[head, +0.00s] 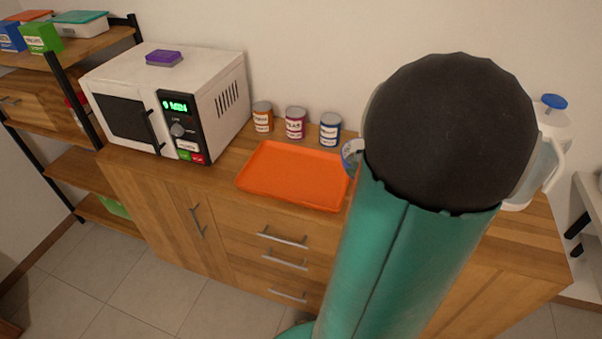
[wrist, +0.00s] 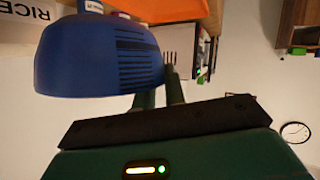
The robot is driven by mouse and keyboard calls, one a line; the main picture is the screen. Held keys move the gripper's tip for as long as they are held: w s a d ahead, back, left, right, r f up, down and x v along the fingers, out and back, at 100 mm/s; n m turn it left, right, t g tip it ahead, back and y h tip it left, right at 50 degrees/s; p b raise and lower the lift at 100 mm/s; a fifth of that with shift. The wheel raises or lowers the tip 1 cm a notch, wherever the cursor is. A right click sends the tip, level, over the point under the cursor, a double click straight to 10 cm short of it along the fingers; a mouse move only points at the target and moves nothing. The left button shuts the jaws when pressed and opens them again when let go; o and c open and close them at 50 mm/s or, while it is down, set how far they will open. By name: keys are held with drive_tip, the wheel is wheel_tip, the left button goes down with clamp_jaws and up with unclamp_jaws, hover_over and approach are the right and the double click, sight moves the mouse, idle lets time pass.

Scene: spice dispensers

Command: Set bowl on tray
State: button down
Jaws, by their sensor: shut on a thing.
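A blue bowl (wrist: 85,62) fills the upper left of the wrist view and looks upside down in that picture. My gripper (wrist: 160,78) is shut on its edge; the fingertips are partly hidden by the bowl. The orange tray (head: 290,172) lies flat and empty on the wooden cabinet top in the head view, and its right edge is covered by my arm. An orange surface, likely the tray (wrist: 165,9), shows beyond the bowl at the top of the wrist view. My gripper and the bowl are hidden behind my arm in the head view.
A white microwave (head: 205,85) stands left of the tray. Several cans, one orange (head: 262,117), one red (head: 295,123), one blue (head: 330,130), stand behind it. A pale jug with a blue lid (head: 554,101) is at the right. Shelves (head: 85,160) stand at the left.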

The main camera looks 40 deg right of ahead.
drive_tip(key=f+x, duration=0.1)
drive_tip(key=x, duration=0.4)
drive_tip(key=s+f+x, duration=0.1)
drive_tip(key=x, duration=0.5)
drive_tip(key=a+f+x, duration=0.1)
drive_tip(key=x, duration=0.4)
drive_tip(key=shift+f, duration=0.2)
drive_tip(key=shift+w+f, duration=0.2)
drive_tip(key=shift+f, duration=1.45)
drive_tip(key=shift+f, duration=0.2)
drive_tip(key=c, duration=1.5)
unclamp_jaws()
